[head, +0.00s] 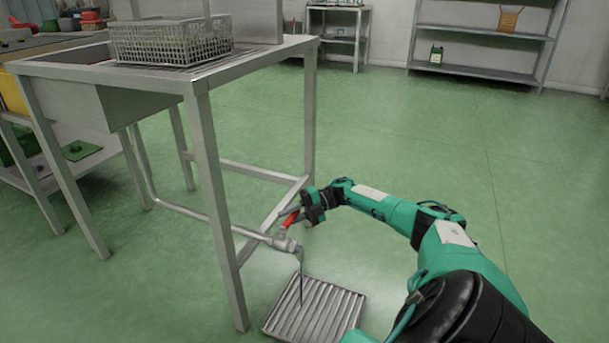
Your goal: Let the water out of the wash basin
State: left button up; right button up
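The wash basin (137,108) is a metal sink under the steel stand's top at the left; its inside is mostly hidden. A drain pipe (190,211) runs from below it to a valve with a red lever (290,219) beside the stand's leg. My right gripper (294,215) is at the lever, its two fingers on either side of the red part, seemingly closed on it. A thin bluish stream of water (301,285) falls from the outlet (297,248) onto the slatted floor grate (318,312). My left gripper is out of view.
A grey wire basket (170,41) stands on the steel stand's top (255,49). The stand's legs and lower bars are close to my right gripper. Shelves (480,34) line the back wall. The green floor at the middle and right is clear.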

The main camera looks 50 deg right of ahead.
jog(key=v, duration=1.3)
jog(key=shift+p, duration=0.45)
jog(key=shift+r, duration=0.15)
jog(key=shift+d, duration=0.1)
